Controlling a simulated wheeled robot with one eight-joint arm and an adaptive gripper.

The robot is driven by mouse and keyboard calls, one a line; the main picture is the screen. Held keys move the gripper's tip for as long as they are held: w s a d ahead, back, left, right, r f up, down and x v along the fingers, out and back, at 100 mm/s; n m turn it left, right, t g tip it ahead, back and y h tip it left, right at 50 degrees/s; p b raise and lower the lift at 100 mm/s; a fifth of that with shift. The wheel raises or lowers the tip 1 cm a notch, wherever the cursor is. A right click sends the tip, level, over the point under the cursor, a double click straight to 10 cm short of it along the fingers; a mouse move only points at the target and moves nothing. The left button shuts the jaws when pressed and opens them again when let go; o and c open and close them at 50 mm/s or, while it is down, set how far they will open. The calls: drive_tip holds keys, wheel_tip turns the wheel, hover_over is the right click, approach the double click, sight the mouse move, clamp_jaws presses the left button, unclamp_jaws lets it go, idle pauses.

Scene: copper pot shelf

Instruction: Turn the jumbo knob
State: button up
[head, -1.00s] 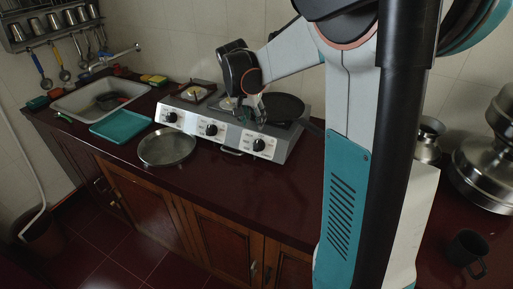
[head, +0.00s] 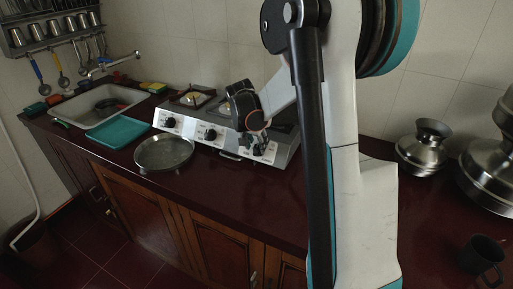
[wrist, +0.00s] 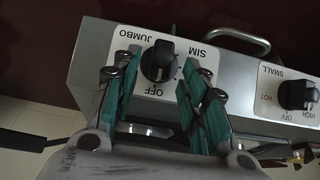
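The jumbo knob (wrist: 159,60) is a black knob on a white plate marked JUMBO, SIM and OFF in the wrist view. It sits on the front panel of the silver stove (wrist: 90,62). My gripper (wrist: 158,78) is open, with teal-padded fingers on the left and right of the knob in that view. I cannot tell whether they touch it. In the head view my gripper (head: 259,142) is at the right end of the stove (head: 228,146) and partly covers the jumbo knob there.
The small-burner knob (wrist: 298,94) is to the right in the wrist view. A metal handle (wrist: 240,38) sticks out near the panel. In the head view a round steel pan (head: 164,153) and a teal tray (head: 118,130) are to the left. Metal pots (head: 425,150) stand at right.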

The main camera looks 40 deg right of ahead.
drive_tip(key=shift+w+d+f, duration=0.1)
drive_tip(key=shift+d+f, duration=0.05)
drive_tip(key=shift+f, duration=0.25)
clamp_jaws()
drive_tip(key=shift+w+a+f+n+g+h+b, duration=0.25)
drive_tip(key=shift+n+g+h, duration=0.6)
drive_tip(key=shift+n, duration=0.55)
drive_tip(key=shift+w+a+f+n+g+h+b, duration=0.1)
drive_tip(key=shift+w+a+n+g+h, duration=0.2)
drive_tip(key=shift+n+g+h, duration=0.85)
drive_tip(key=shift+w+a+f+n+g+h+b, duration=0.2)
drive_tip(key=shift+w+a+n+g+h, duration=0.3)
drive_tip(key=shift+n, duration=1.15)
drive_tip(key=shift+s+d, duration=0.2)
